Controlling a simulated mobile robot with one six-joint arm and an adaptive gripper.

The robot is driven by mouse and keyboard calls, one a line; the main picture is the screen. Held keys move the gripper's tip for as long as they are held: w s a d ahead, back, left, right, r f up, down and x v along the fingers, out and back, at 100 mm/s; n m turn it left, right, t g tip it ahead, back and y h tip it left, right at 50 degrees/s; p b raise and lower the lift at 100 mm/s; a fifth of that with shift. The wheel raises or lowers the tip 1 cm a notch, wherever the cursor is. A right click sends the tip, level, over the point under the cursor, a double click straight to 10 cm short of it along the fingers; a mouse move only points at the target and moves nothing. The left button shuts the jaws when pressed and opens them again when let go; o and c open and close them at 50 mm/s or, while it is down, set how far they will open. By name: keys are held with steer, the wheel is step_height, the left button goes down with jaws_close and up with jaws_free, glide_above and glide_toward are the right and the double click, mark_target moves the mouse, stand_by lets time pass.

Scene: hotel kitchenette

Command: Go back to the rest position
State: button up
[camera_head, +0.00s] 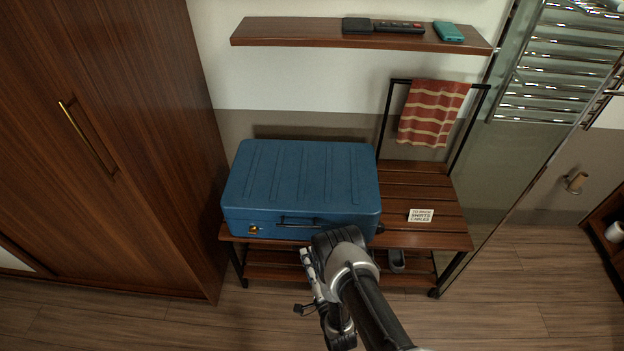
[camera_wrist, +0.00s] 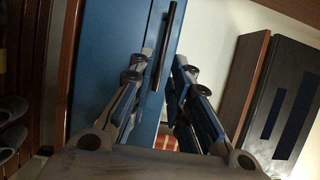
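My gripper (camera_wrist: 164,60) shows in the wrist view with its two fingers apart and nothing between them. It is open. Beyond the fingertips is the front of a closed blue suitcase (camera_wrist: 105,65) with its black handle (camera_wrist: 168,40); I cannot tell how large the gap to the handle is. In the head view the blue suitcase (camera_head: 302,185) lies flat on a slatted wooden bench (camera_head: 425,240). My arm reaches in from the bottom, and its end is in front of the suitcase's lower right front; the fingertips are mostly hidden there.
A dark wooden wardrobe (camera_head: 100,130) stands close on the left. A wall shelf (camera_head: 290,32) hangs above the suitcase. A striped towel (camera_head: 432,112) hangs on the bench's rail, and a small sign (camera_head: 420,215) lies on the slats. A glass panel (camera_head: 535,130) is at right. The floor in front is clear.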

steer(key=w+r+n+g+h, duration=0.1)
steer(key=w+r+n, duration=0.1)
steer(key=w+r, duration=0.7)
steer(key=w+d+r+n+g+h, duration=0.25)
steer(key=w+r, duration=0.45)
steer(key=r, duration=0.5)
steer(key=s+d+r+n+g+h, duration=0.15)
steer(key=d+r, duration=0.25)
steer(key=r, duration=0.6)
steer(key=s+d+r+n+g+h, duration=0.1)
steer(key=s+d+r+n+g, duration=0.15)
steer(key=s+r, duration=0.45)
steer(key=s+d+r+n+g, duration=0.15)
steer(key=s+d+r, duration=0.3)
steer(key=s, duration=0.45)
steer(key=s+d+r+n+g, duration=0.1)
steer(key=s+n, duration=0.1)
steer(key=s, duration=1)
steer(key=s+d+r+n+g, duration=0.1)
steer(key=s+r+g, duration=0.1)
steer(key=s, duration=1.1)
steer(key=shift+d+n+h, duration=0.3)
steer(key=shift+n, duration=0.1)
